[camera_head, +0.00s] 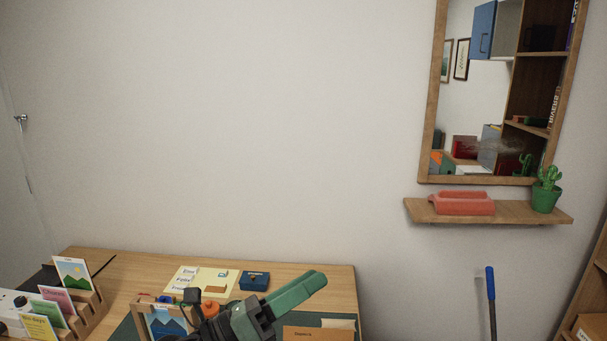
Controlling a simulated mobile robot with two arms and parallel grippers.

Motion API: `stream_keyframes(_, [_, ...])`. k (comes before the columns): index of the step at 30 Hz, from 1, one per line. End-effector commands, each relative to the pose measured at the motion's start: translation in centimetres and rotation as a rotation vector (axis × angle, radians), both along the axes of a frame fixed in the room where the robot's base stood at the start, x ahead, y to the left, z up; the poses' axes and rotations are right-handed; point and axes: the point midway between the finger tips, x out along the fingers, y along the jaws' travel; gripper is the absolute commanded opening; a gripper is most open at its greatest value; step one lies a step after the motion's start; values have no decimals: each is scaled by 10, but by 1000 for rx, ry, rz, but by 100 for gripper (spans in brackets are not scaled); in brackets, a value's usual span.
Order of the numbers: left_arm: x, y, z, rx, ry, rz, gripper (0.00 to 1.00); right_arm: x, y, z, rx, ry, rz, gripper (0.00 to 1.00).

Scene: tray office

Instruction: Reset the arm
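My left gripper (300,290), black with green fingers, comes in over the desk (130,268) at the bottom of the head view. Its fingers point up and to the right, above the desk's right part. The fingers overlap in this view, so I cannot tell whether they are open or shut. I see no object between them. My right gripper is not in view.
Card holders (88,308) stand at the desk's left. A blue box (254,281) and paper notes (217,277) lie behind my gripper. The wall above the desk is clear.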

Motion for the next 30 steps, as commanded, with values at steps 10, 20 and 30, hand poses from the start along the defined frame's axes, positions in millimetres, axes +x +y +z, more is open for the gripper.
stream_keyframes(10, [17, 161, -116, -1041, 1033, 572, 32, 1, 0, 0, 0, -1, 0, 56])
stream_keyframes(20, [-116, 215, -281, -1552, 1710, 1098, 32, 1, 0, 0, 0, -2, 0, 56])
stream_keyframes(30, [-231, 212, -332, -1722, 2023, 1452, 32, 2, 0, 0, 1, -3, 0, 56])
